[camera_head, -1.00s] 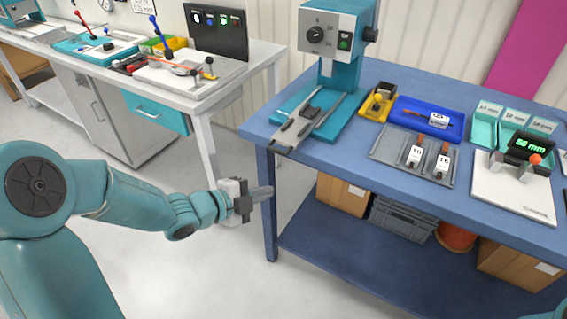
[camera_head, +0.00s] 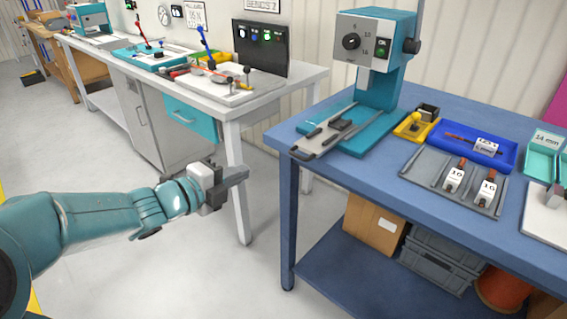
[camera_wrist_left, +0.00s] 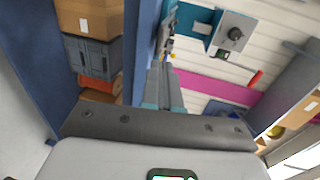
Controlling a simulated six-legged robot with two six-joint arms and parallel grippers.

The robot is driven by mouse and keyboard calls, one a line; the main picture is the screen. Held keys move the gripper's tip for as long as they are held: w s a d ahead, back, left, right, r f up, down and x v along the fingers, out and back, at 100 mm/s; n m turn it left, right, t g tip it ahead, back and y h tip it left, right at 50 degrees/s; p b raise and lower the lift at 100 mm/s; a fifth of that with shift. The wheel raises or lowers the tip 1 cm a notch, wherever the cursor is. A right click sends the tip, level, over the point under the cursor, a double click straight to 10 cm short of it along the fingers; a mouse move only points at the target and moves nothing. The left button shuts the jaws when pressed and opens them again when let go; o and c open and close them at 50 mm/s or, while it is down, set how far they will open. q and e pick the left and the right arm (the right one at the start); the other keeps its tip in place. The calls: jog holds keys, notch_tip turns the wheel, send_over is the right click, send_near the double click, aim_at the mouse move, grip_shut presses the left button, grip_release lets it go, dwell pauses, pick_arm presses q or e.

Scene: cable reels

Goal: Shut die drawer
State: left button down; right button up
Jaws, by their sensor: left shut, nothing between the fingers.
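The teal drawer (camera_head: 190,118) with a pale bar handle sits under the top of the white workbench (camera_head: 285,84), right of a grey cabinet. Its front faces me; I cannot tell how far it stands out. My left gripper (camera_head: 236,175) is shut and empty, in the air in front of the bench, below and right of the drawer front and apart from it. In the left wrist view, its fingers (camera_wrist_left: 164,88) lie together and point toward the blue table and wall; the drawer does not show there. My right gripper is not in view.
A blue table (camera_head: 345,165) stands close to the right of my left gripper, with a teal press (camera_head: 385,60) and trays on it. A white bench leg (camera_head: 238,180) stands right behind the gripper. The floor before the grey cabinet (camera_head: 140,115) is clear.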

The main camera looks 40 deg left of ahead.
aim_at(288, 153)
pick_arm(q)
jog(key=x, duration=1.3)
jog(key=shift+w+d+f+b, duration=0.1)
jog(key=shift+w+b, duration=0.2)
jog(key=shift+b, duration=0.05)
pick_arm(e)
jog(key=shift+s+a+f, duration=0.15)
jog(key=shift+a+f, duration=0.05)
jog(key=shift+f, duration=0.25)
